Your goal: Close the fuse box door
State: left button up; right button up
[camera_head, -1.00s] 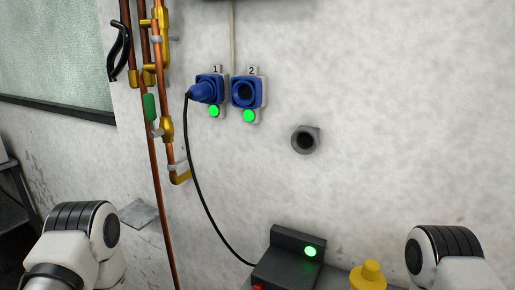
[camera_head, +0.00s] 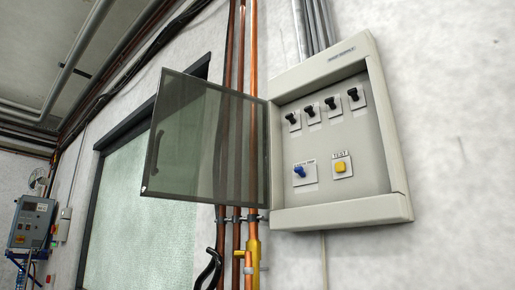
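The fuse box (camera_head: 340,210) is a light grey cabinet on the wall, right of centre in the head view. Its transparent door (camera_head: 203,140) is hinged on the box's left side and stands wide open, swung out to the left. A dark handle (camera_head: 157,154) shows near the door's free edge. Inside the box are a row of several black switches (camera_head: 331,104), a blue switch (camera_head: 299,171) and a yellow button (camera_head: 341,167). Neither of my grippers is in this view.
Copper pipes (camera_head: 251,100) run down the wall behind the door, beside the box. A black lever (camera_head: 208,268) and a yellow fitting (camera_head: 252,250) sit below. A window (camera_head: 135,225) is behind the door. A grey-blue panel (camera_head: 33,225) stands at far left. The wall right of the box is clear.

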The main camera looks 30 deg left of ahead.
aim_at(208, 143)
jog(key=j+z, duration=0.4)
jog(key=j, duration=0.2)
jog(key=j+z, duration=0.35)
jog(key=j, duration=0.2)
jog(key=k+j+z, duration=0.15)
jog(key=j+z, duration=0.25)
jog(key=j, duration=0.15)
